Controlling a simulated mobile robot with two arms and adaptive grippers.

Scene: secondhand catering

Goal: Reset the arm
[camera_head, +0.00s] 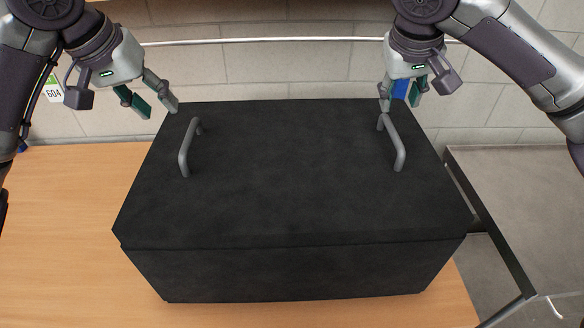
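My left gripper (160,111) is open and empty. It hangs above the back left corner of a large black box (290,190), up and left of the box's left grey handle (186,150). My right gripper (400,105) is open above the back right part of the box, just behind the right grey handle (396,145). Its fingers look apart from that handle, though the exact gap is hard to tell. A small blue patch (400,88) shows between the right fingers; I cannot tell what it belongs to. Both arms come in from the top corners.
The box stands on a light wooden table (60,230), with bare tabletop to its left. A grey metal-edged table (530,200) stands at the right. A pale block wall (290,75) with a horizontal rail (270,40) is behind. A tag (54,94) reading 604 hangs at the left.

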